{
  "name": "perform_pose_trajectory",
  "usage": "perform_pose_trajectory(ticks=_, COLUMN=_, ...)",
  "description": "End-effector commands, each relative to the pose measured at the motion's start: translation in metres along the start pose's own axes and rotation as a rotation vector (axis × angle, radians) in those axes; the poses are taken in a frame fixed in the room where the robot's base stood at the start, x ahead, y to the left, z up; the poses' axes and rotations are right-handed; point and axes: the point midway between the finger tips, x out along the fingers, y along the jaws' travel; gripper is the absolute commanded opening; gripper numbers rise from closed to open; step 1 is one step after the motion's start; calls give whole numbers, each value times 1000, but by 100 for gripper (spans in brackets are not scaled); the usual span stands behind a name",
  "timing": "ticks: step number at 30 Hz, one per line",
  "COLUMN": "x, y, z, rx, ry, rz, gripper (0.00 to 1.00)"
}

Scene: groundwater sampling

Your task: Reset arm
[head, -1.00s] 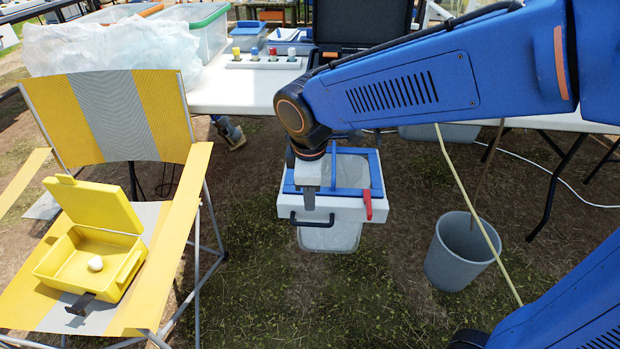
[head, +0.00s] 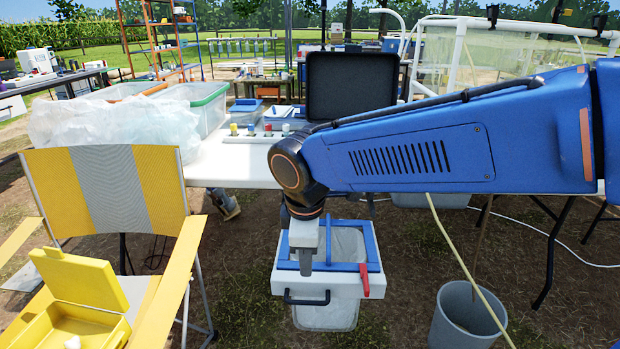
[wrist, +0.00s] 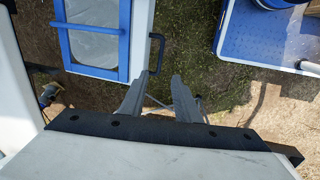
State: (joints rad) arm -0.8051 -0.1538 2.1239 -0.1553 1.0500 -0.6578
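My gripper (head: 305,262) hangs below my blue arm in the head view, pointing down in front of a blue-framed white box with a clear bin (head: 345,270). In the wrist view my gripper's two grey fingers (wrist: 158,95) stand apart with a gap between them, and nothing shows in the gap. Part of the blue-framed box (wrist: 95,35) with its dark handle lies beyond the fingers to the upper left.
A yellow and grey folding chair (head: 100,195) with an open yellow case (head: 80,295) stands at left. A white table (head: 235,165) runs behind. A grey bucket (head: 465,320) stands on the ground at right, with a yellow hose (head: 455,250) nearby.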

Motion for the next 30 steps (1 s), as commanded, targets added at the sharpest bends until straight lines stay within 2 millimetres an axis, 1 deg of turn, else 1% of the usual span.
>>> perform_pose_trajectory(ticks=2, x=-3, y=2, z=14, rx=47, ry=6, rz=4, gripper=30)
perform_pose_trajectory(ticks=5, x=-7, y=5, z=43, rx=151, ry=17, rz=11, gripper=30)
perform_pose_trajectory(ticks=9, x=-13, y=5, z=94, rx=343, ry=36, rz=27, gripper=30)
perform_pose_trajectory(ticks=14, x=-18, y=-4, z=148, rx=565, ry=59, rz=46, gripper=30)
perform_pose_trajectory(ticks=15, x=-18, y=-8, z=161, rx=619, ry=64, rz=51, gripper=30)
perform_pose_trajectory(ticks=21, x=-20, y=-31, z=217, rx=891, ry=96, rz=81, gripper=30)
perform_pose_trajectory(ticks=27, x=-17, y=-61, z=264, rx=1161, ry=130, rz=117, gripper=30)
perform_pose_trajectory(ticks=30, x=-14, y=-77, z=282, rx=1287, ry=147, rz=136, gripper=30)
